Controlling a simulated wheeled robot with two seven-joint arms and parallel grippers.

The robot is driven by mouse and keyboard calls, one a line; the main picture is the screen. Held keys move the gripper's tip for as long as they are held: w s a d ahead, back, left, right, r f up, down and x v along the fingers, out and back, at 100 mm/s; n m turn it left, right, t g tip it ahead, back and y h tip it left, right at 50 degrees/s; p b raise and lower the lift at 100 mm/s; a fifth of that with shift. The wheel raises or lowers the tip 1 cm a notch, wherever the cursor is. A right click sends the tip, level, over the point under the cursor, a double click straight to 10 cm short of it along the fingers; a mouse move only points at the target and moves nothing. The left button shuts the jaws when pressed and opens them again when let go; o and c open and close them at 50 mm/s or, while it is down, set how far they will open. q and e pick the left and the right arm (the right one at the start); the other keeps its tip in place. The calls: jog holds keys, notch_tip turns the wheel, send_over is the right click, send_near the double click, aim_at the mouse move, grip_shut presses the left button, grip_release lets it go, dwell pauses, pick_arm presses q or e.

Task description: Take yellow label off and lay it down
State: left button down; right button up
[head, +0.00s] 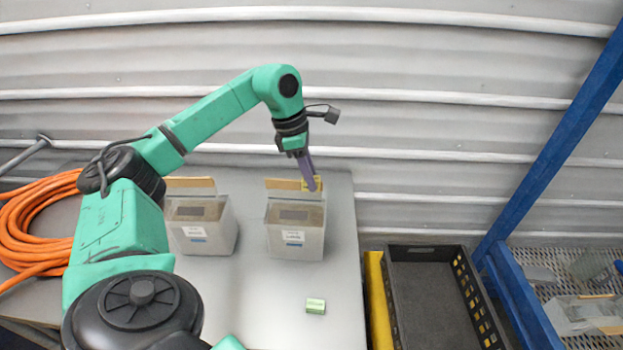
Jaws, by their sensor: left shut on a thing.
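A small yellow label (318,184) sits at the right end of the raised lid edge of the right-hand substrate hopper (296,238). My left gripper (311,182) reaches down from above with its purple fingers shut on the yellow label. The fingers hide part of the label, and I cannot tell whether it still touches the lid. A green label (316,306) lies flat on the table (265,305) in front of that hopper. My right gripper does not show.
A second similar hopper (202,232) stands to the left, partly behind my left arm. A coiled orange hose (35,225) lies at the far left. A dark crate (430,295) with a yellow side stands right of the table, beside a blue-framed rack (525,305).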

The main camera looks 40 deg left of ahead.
pick_arm(q)
jog(key=shift+w+r, duration=0.1)
jog(key=shift+r, duration=0.5)
notch_tip(320, 180, up, 26)
jog(key=p, duration=0.6)
jog(key=shift+f, duration=0.15)
